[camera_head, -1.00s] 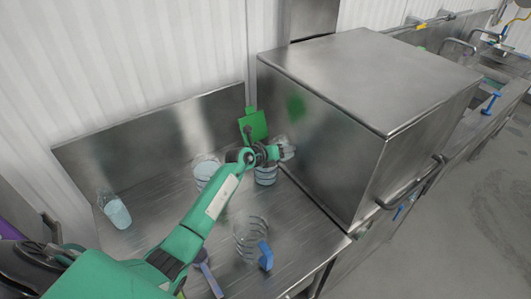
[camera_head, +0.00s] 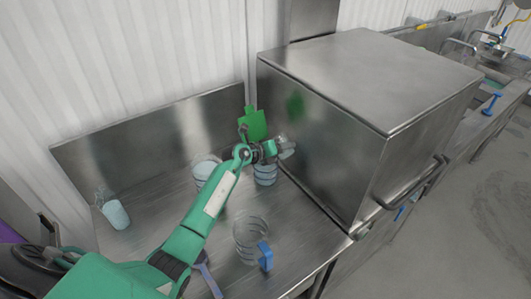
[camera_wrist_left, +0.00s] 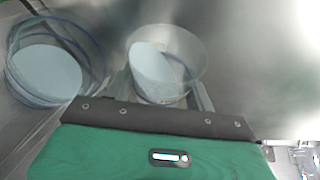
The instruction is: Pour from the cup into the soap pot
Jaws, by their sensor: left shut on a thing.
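My left gripper (camera_head: 276,149) is shut on a clear cup (camera_head: 288,149), above the steel counter beside the big steel box. In the left wrist view the cup (camera_wrist_left: 190,45) sits between the fingers (camera_wrist_left: 165,92), with pale blue contents lying toward its left side. A clear round pot (camera_wrist_left: 90,45) with blue rings and pale contents is left of the cup there. In the head view a ringed pot with pale contents (camera_head: 265,178) stands just below the gripper, and another pale-filled container (camera_head: 202,168) stands left of it. I cannot tell which is the soap pot. My right gripper is not in view.
A clear jug (camera_head: 246,232) with a blue handle stands near the counter's front. A blue-purple utensil (camera_head: 210,280) lies beside it. Another pale-filled cup (camera_head: 115,214) is at the far left.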

